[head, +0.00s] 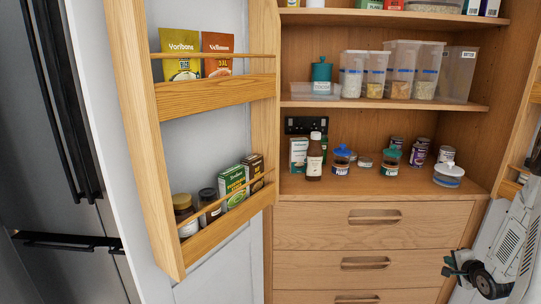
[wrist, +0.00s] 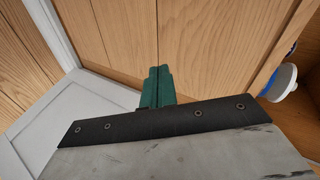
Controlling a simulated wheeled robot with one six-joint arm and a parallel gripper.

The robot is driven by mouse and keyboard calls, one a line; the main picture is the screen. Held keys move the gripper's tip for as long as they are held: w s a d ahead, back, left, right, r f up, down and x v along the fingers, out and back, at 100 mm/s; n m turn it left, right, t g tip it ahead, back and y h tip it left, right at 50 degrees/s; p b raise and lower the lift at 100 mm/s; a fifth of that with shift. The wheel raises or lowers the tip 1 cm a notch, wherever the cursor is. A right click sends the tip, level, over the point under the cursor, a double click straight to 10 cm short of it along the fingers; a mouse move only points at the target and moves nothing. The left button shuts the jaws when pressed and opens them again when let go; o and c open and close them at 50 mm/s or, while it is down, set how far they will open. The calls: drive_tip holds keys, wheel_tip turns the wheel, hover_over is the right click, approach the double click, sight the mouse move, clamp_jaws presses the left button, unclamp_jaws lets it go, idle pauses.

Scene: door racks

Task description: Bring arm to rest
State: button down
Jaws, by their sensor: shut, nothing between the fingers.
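My gripper (head: 450,266) shows at the lower right of the head view, in front of the lower wooden drawers (head: 365,238) and apart from them. In the wrist view my gripper's green fingers (wrist: 157,86) are together and hold nothing. My pale arm comes in from the right edge of the head view, folded and pointing down and left.
An open door with racks (head: 217,91) stands at the left, with jars and boxes in its lower rack. Shelves (head: 350,190) hold jars, cans and plastic containers. A glass jar (head: 448,175) stands near the shelf's right front edge. A fridge (head: 60,150) is far left.

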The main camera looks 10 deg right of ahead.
drive_tip(key=s+f+n+g, duration=0.2)
drive_tip(key=s+g, duration=0.2)
drive_tip(key=s, duration=0.1)
drive_tip(key=s+a+r+n+g+y, duration=0.1)
drive_tip(key=s+a+r+n, duration=0.4)
drive_tip(key=a+r, duration=0.6)
drive_tip(key=s+a+r+n+g+y, duration=0.1)
drive_tip(key=s+a+r+n+g, duration=0.2)
drive_tip(key=a, duration=1.7)
drive_tip(key=s+a+r+n+g+y, duration=0.1)
drive_tip(key=s+a+r+n+g, duration=0.1)
drive_tip(key=s+a+r+n, duration=0.6)
drive_tip(key=s+a+r, duration=0.2)
drive_tip(key=a+r, duration=0.1)
drive_tip(key=r, duration=0.3)
drive_tip(key=s+a+r, duration=0.3)
drive_tip(key=a+r, duration=0.1)
drive_tip(key=r, duration=0.2)
drive_tip(key=shift+a+r+n+y, duration=0.25)
drive_tip(key=shift+r+n+y, duration=0.05)
drive_tip(key=shift+y, duration=0.1)
drive_tip(key=shift+s, duration=0.1)
